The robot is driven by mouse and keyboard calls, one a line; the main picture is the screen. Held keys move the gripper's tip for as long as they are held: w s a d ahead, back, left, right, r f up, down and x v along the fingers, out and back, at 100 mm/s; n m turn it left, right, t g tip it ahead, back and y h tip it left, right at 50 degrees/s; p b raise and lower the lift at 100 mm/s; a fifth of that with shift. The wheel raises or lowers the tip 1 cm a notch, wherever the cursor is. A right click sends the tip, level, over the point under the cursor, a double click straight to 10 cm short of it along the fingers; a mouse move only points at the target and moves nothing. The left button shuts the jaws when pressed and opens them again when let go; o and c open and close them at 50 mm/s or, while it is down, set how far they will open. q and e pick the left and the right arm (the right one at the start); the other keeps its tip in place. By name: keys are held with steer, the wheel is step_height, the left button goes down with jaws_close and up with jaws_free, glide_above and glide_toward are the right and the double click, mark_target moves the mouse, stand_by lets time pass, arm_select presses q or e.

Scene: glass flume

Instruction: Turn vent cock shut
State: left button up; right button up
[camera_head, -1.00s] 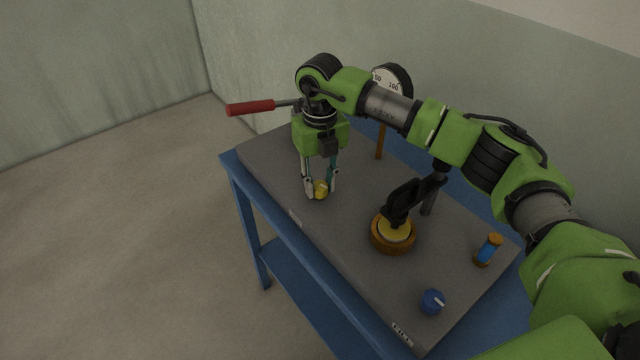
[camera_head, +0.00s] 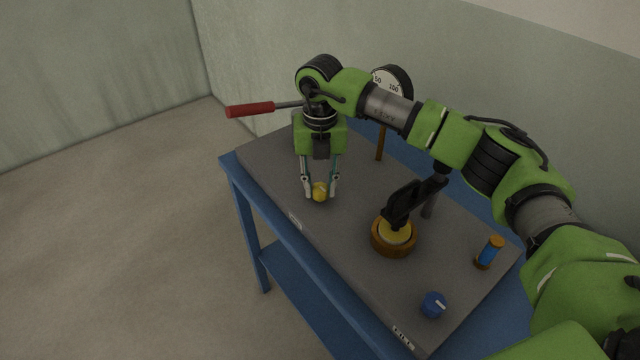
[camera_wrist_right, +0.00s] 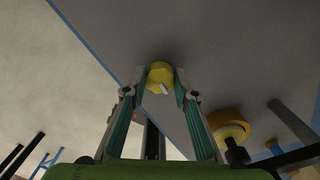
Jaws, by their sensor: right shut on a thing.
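The vent cock appears to be the small yellow knob (camera_head: 320,191) near the front edge of the grey panel, left of its middle. My right gripper (camera_head: 320,194) points down over it with a finger on each side, shut on the knob. In the right wrist view the yellow knob (camera_wrist_right: 160,76) sits between the two fingertips (camera_wrist_right: 160,84), and a pale mark shows on its face. My left gripper is not in view.
The grey panel (camera_head: 355,215) lies on a blue table (camera_head: 262,208). It bears a brass-ringed fitting (camera_head: 393,238) with a black handle, a blue knob (camera_head: 433,304), a blue-and-orange cylinder (camera_head: 488,252) and a dial gauge (camera_head: 392,80). A red-handled lever (camera_head: 250,108) juts out left.

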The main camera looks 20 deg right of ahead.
mark_target(320, 187)
steer(key=o, duration=1.1)
steer(key=shift+c, duration=0.2)
steer(key=shift+r, duration=0.15)
step_height(320, 187, up, 12)
